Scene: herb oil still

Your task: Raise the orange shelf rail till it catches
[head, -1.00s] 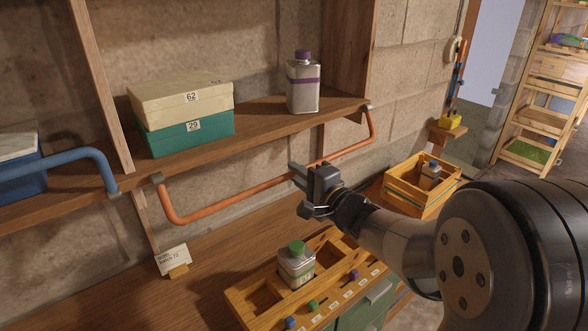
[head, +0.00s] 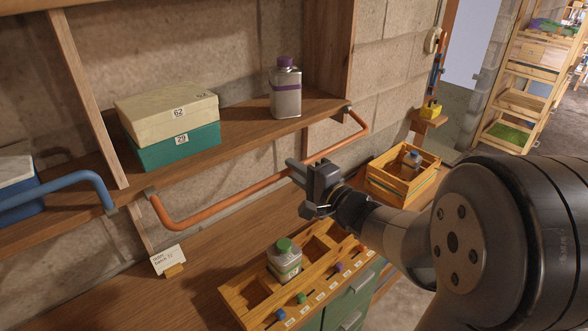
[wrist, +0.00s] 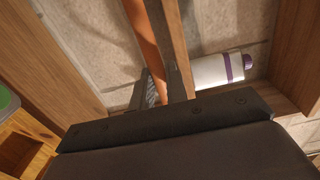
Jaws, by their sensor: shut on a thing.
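The orange shelf rail (head: 225,206) is a bent tube hanging below the front edge of the wooden shelf, joined to it by a bracket at each end. In the head view it hangs low, under the shelf board. My gripper (head: 302,167) is at the right half of the rail's long bar, with its jaws shut around the bar. In the wrist view the orange rail (wrist: 146,50) runs down between the two fingers (wrist: 162,88). The fingertips partly hide the bar there.
On the shelf (head: 235,122) stand a cream box (head: 165,110) on a teal box (head: 180,147) and a purple-capped bottle (head: 286,90). A blue rail (head: 60,180) is at left. Below are a slotted wooden rack (head: 255,290) with a green-capped bottle (head: 284,258) and a crate (head: 400,178).

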